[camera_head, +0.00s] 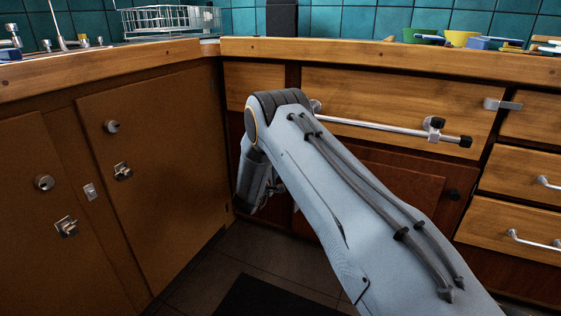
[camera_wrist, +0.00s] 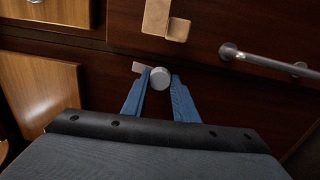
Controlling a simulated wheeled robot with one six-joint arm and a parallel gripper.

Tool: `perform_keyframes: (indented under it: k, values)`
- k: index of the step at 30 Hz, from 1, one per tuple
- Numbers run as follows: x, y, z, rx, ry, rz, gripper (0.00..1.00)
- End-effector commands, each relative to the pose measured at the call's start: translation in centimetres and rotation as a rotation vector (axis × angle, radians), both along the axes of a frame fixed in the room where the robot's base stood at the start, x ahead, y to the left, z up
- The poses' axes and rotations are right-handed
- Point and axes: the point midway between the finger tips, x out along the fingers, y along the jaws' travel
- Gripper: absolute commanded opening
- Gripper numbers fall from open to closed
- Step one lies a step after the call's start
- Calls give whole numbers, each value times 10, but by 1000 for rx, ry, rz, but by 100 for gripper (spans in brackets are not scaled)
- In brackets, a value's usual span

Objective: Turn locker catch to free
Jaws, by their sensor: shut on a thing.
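In the wrist view, a small metal catch with a round knob (camera_wrist: 160,78) and a short flat bar (camera_wrist: 137,68) is on a dark brown wooden front. The two blue fingers of my gripper (camera_wrist: 158,86) are closed around the knob from both sides. The bar points left, past the left finger. In the head view, my arm reaches down at the centre and hides the catch and the fingertips.
In the head view, a long rail (camera_head: 375,128) crosses a drawer beside my arm. Cupboard doors (camera_head: 150,215) with knobs stand on the left.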

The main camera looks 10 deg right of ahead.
Motion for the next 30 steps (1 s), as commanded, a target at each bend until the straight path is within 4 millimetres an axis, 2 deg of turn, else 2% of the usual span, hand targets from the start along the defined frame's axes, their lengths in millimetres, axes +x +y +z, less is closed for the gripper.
perform_keyframes:
  k: [9,25,26,28,30]
  values:
    - [1,1,1,-93,66,3,4]
    - [1,1,1,-110,79,3,4]
    - [1,1,1,-110,79,3,30]
    - [1,1,0,-110,79,3,41]
    - [1,0,0,-110,79,2,45]
